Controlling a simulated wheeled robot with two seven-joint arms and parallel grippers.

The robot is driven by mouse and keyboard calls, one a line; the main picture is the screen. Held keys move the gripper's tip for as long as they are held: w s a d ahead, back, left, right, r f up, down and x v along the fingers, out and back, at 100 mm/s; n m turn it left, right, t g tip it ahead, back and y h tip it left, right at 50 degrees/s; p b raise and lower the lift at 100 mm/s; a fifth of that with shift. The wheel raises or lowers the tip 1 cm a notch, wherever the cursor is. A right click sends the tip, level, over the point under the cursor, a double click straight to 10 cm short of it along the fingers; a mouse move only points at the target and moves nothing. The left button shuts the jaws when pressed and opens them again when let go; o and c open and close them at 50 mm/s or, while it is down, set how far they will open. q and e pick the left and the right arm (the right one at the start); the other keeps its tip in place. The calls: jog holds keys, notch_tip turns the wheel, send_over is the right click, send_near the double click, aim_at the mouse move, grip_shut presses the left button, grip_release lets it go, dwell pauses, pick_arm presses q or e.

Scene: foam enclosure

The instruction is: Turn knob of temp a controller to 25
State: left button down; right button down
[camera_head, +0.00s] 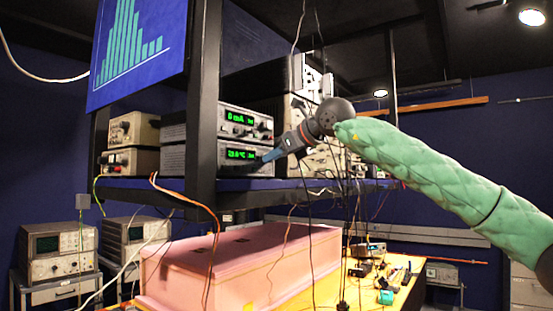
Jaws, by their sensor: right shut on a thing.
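Two stacked instruments with green displays stand on the blue shelf. The lower one (222,167) has a display (238,155) that seems to show a temperature in °C, with digits too small to read surely. My right gripper (266,157) reaches in from the right, its fingertips at the right end of this lower front panel. It is shut on the knob there, which the fingers hide. The upper instrument (232,135) has a display that seems to read in mA. My left gripper is not in view.
A dark shelf post (204,100) stands just left of the displays. The blue shelf (265,184) runs below the instruments. Hanging cables (309,200) pass near my right arm. A pink foam box (240,250) sits on the yellow table (400,296) below.

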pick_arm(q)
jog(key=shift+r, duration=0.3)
pick_arm(e)
jog(key=c, duration=1.2)
grip_release()
jog(key=shift+a, duration=0.1)
jog(key=shift+c, duration=0.2)
jog(key=shift+s+d, duration=0.1)
jog(key=shift+d, duration=0.1)
jog(key=shift+s+d+r, duration=0.1)
jog(key=shift+s+d, duration=0.05)
jog(key=shift+s, duration=0.05)
pick_arm(q)
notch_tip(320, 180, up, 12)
jog(key=b, duration=0.3)
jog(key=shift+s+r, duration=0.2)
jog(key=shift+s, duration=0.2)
pick_arm(e)
jog(key=v, duration=0.7)
